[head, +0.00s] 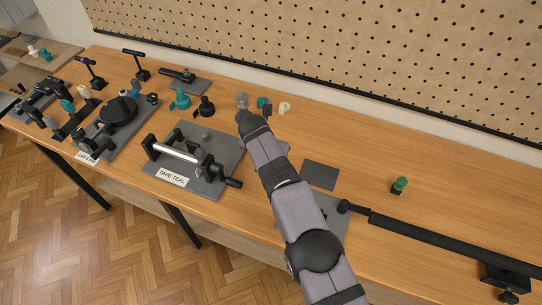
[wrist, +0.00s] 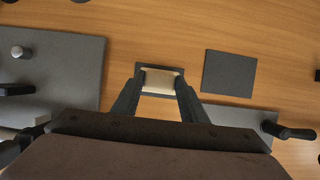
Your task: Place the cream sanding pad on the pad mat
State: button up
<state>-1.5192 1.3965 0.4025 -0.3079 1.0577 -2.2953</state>
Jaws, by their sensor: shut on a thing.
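In the wrist view my gripper (wrist: 161,84) is shut on the cream sanding pad (wrist: 162,81), with a finger at each side of it. A dark square border (wrist: 160,66) shows around the pad; I cannot tell whether the pad touches it. A plain dark grey rectangular mat (wrist: 229,73), which looks like the pad mat, lies bare just right of the gripper; it also shows in the head view (head: 320,175). In the head view my arm hides the pad and the fingertips.
The board labelled TAPE TEAL (head: 203,186) lies left of my arm. A teal piece (head: 263,103) and a cream piece (head: 284,107) stand behind. A green-topped knob (head: 400,184) and a long black bar (head: 430,236) are right. The back right table is clear.

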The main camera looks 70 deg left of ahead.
jog(key=shift+f+b, duration=0.3)
jog(key=shift+b, duration=0.05)
jog(key=o, duration=1.5)
jog(key=shift+c, duration=0.2)
jog(key=shift+r, duration=0.1)
jog(key=b+v, duration=0.3)
jog(key=v, duration=0.4)
jog(key=shift+s, duration=0.1)
jog(key=shift+d, duration=0.1)
